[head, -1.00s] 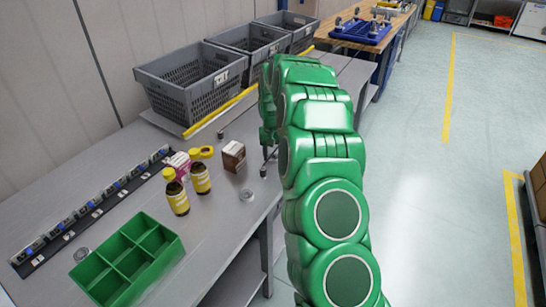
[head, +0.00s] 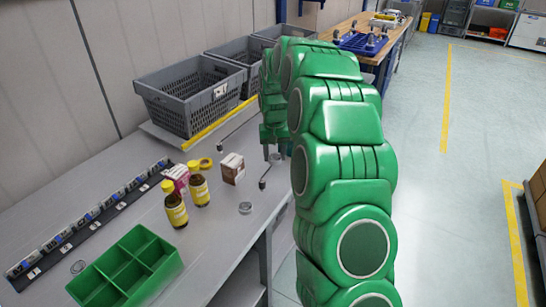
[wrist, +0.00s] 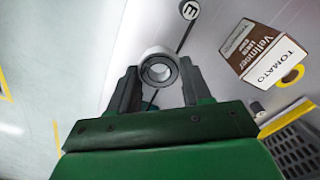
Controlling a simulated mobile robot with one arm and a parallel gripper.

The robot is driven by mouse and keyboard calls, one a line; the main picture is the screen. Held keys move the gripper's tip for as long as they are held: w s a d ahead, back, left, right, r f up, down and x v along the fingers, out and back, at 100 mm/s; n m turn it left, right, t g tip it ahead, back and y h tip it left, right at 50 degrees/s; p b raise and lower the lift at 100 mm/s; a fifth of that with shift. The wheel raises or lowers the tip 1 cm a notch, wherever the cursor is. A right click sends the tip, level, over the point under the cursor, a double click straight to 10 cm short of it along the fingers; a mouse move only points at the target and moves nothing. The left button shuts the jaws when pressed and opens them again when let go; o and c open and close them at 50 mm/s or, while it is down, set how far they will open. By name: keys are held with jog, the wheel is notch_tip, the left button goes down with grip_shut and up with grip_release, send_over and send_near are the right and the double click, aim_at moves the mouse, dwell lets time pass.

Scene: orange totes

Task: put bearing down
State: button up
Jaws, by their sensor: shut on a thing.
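The bearing (wrist: 156,53) is a grey metal ring with an open hole, seen between my gripper's fingers in the wrist view. My gripper (head: 274,154) is shut on it, over the right edge area of the grey table (head: 215,262). The bearing also shows small at the fingertips in the head view (head: 277,158). Its gap to the tabletop cannot be told. Another metal ring (head: 245,208) lies on the table nearer the front, and one more ring (head: 78,267) lies left of the green divided tray (head: 160,238).
A brown-and-white carton (head: 232,169), two yellow-capped bottles (head: 199,190), a pink box (head: 176,175) and a yellow tape roll (head: 206,163) stand left of my gripper. Thin stands (head: 264,183) are close by. Grey crates (head: 190,105) line the back. A dark strip (head: 95,220) runs along the wall.

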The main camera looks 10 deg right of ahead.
jog(key=s+r, duration=0.4)
jog(key=s, duration=0.5)
jog(key=shift+a, duration=0.35)
